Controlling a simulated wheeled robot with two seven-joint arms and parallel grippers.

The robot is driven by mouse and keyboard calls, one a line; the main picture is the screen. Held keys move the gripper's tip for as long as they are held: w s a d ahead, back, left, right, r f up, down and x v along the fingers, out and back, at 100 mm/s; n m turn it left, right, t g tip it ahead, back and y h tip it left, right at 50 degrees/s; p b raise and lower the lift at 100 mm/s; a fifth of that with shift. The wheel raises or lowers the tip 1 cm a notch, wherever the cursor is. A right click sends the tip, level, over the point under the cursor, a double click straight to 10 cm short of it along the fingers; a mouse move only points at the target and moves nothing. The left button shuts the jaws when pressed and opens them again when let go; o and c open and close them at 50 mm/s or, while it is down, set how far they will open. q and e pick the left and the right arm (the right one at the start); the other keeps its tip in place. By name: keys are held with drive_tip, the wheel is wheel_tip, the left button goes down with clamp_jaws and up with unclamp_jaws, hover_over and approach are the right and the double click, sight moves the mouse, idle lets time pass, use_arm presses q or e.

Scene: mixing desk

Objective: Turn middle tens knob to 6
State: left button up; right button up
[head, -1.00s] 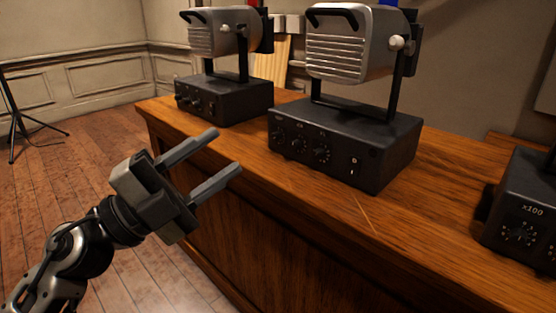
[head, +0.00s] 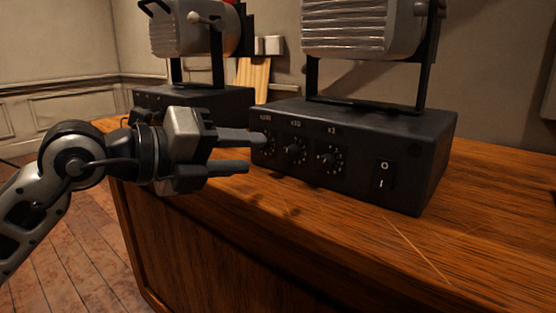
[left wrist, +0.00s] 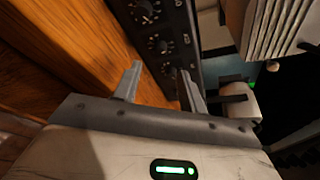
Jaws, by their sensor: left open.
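The middle box (head: 420,165) is a black control box with a row of dial knobs on its front face. Its tens knob, marked x10 (head: 295,152), is the middle one of the row; it also shows in the left wrist view (left wrist: 160,45). I cannot read its setting. My left gripper (head: 254,152) is open and empty, its fingers pointing right at the left end of the dial row. The upper finger partly covers the x100 knob (head: 267,142). In the left wrist view the open fingers (left wrist: 157,82) appear below the tens knob. My right gripper is not in view.
The x1 knob (head: 332,158) and a rocker switch (head: 384,174) are right of the tens knob. A silver lamp (head: 360,28) stands on the box. Another black box (head: 225,96) with a lamp is behind my left gripper. The wooden desk (head: 360,240) is clear in front.

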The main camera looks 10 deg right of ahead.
sight(287, 153)
use_arm(q)
drive_tip(key=b+x, duration=0.1)
drive_tip(key=x, duration=0.5)
drive_tip(key=shift+w+d+f, duration=0.1)
drive_tip(key=shift+w+d, duration=0.15)
drive_tip(key=shift+d, duration=0.25)
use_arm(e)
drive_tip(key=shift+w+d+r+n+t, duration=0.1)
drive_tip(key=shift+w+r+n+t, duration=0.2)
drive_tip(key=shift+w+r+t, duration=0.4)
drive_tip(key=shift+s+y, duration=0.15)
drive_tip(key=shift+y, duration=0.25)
use_arm(q)
clamp_jaws()
